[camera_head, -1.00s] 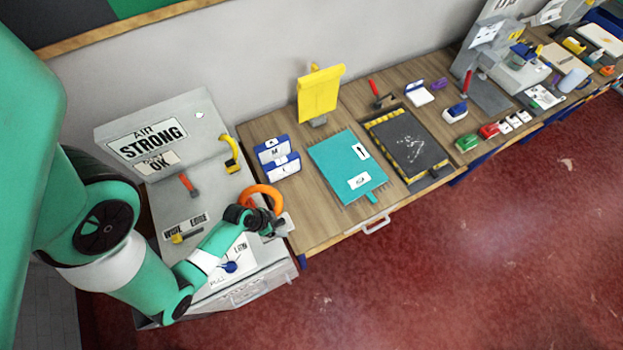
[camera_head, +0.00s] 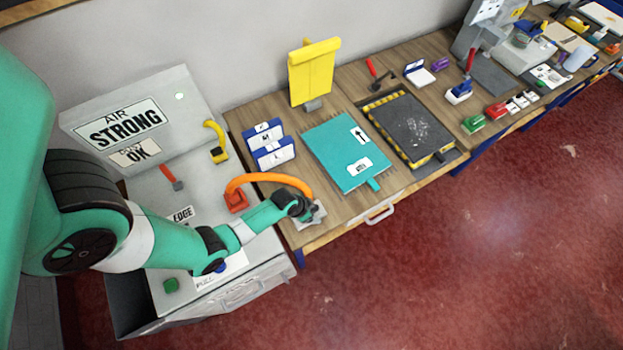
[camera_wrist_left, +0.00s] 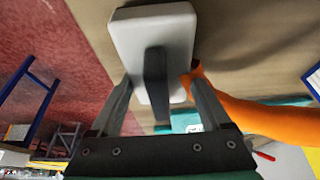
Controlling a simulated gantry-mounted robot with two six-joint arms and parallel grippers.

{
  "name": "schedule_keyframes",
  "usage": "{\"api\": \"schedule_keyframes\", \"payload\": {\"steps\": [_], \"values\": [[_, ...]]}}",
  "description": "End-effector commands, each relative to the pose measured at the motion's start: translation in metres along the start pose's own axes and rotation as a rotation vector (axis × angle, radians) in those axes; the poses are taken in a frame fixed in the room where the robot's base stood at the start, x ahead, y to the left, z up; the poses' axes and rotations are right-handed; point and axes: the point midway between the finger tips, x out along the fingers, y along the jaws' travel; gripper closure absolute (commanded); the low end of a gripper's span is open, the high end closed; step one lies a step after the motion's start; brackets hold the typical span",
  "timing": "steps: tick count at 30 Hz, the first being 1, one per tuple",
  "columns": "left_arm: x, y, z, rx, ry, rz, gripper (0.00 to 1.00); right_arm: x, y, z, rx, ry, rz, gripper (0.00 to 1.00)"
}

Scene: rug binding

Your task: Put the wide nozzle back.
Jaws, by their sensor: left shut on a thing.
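My left gripper (camera_head: 311,213) is over the wooden bench, just right of the grey machine. It is shut on a pale grey block (camera_wrist_left: 180,32) with a dark bar across it. The block also shows at the gripper in the head view (camera_head: 319,213). An orange hose (camera_head: 270,178) arches from a red-orange fitting (camera_head: 236,202) on the machine to the held block; in the left wrist view the hose (camera_wrist_left: 262,115) runs off to the right. The block looks like the wide nozzle, but I cannot tell for certain. My right gripper is not in view.
The machine top holds a yellow hooked piece (camera_head: 219,154), a red-handled lever (camera_head: 171,177) and a label reading EDGE (camera_head: 182,214); my arm hides part of it. Blue-and-white holders (camera_head: 272,150) and a teal mat (camera_head: 345,150) lie close by on the bench.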

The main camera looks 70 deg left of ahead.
Motion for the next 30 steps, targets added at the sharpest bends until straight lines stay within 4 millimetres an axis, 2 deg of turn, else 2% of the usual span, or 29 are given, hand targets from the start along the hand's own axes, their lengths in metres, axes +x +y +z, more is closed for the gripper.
{"api": "schedule_keyframes", "payload": {"steps": [1, 12, 13, 15, 22, 25, 30], "values": [[0.006, 0.000, 0.002, 0.000, 0.002, -0.001, 0.80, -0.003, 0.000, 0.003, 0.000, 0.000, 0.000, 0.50], [0.010, -0.001, 0.003, 0.000, 0.003, -0.001, 0.80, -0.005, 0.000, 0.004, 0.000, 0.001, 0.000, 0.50], [0.009, 0.000, 0.003, 0.000, 0.002, -0.001, 0.14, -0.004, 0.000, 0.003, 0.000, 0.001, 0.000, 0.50], [0.008, 0.000, 0.003, 0.000, 0.002, -0.001, 0.01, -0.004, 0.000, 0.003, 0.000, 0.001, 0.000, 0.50], [0.008, 0.000, 0.003, 0.000, 0.002, -0.001, 0.00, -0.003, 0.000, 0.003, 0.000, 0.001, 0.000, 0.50], [0.001, 0.000, 0.001, 0.000, 0.003, -0.001, 0.00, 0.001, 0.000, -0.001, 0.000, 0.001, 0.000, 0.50], [-0.032, 0.000, 0.001, 0.000, 0.003, -0.001, 0.00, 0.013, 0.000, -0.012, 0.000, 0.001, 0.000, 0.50]]}}
